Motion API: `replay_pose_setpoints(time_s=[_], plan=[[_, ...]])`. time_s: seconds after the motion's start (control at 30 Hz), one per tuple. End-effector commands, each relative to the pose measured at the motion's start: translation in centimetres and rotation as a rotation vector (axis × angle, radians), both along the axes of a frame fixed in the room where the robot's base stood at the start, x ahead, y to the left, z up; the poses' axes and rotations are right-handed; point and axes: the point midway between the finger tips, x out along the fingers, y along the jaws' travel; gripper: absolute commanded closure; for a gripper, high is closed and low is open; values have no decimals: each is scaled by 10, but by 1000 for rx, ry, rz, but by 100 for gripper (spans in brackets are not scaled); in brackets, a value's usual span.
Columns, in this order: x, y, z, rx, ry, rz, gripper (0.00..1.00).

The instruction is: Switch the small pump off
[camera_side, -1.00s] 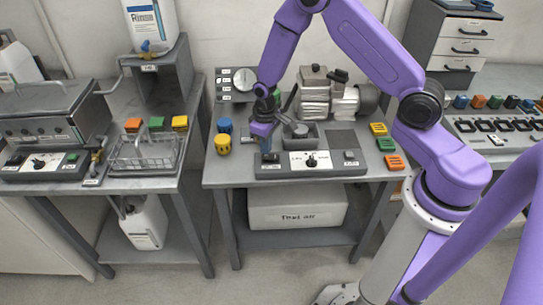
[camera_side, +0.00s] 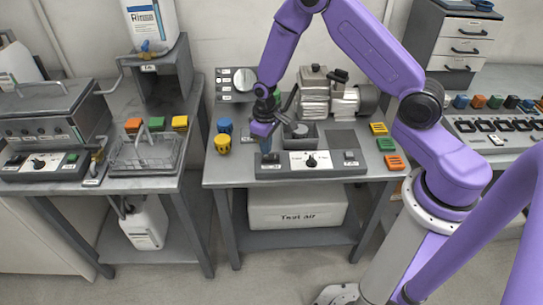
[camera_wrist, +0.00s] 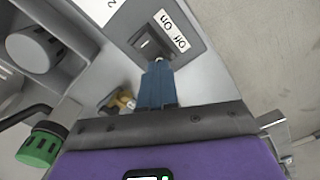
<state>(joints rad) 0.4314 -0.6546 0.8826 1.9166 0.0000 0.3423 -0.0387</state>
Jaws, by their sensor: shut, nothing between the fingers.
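The small pump (camera_side: 316,92) is a grey and metallic machine at the back of the middle table. A dark control panel (camera_side: 234,170) with a white middle section and a knob (camera_side: 311,161) runs along that table's front. A dark rocker switch (camera_wrist: 148,43) with a white On/Off label (camera_wrist: 173,30) shows in the wrist view; it sits at the panel's left end in the side view (camera_side: 270,157). My gripper (camera_side: 266,147) is shut and empty, pointing down over this switch. Its blue fingertips (camera_wrist: 158,66) are right beside the switch; contact cannot be told.
Blue (camera_side: 225,125) and yellow (camera_side: 222,144) round pieces stand left of my gripper. Green, yellow and orange blocks (camera_side: 386,144) line the table's right edge. A wire basket (camera_side: 146,155) is on the left table. A white box (camera_side: 297,208) is on the shelf below.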

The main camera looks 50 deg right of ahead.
Motion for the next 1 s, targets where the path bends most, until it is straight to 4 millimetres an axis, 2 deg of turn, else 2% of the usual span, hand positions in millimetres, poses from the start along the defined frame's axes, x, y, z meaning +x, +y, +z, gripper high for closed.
replay_pose_setpoints(time_s=[1.0], plan=[[0,0,-7,0,1,0,100]])
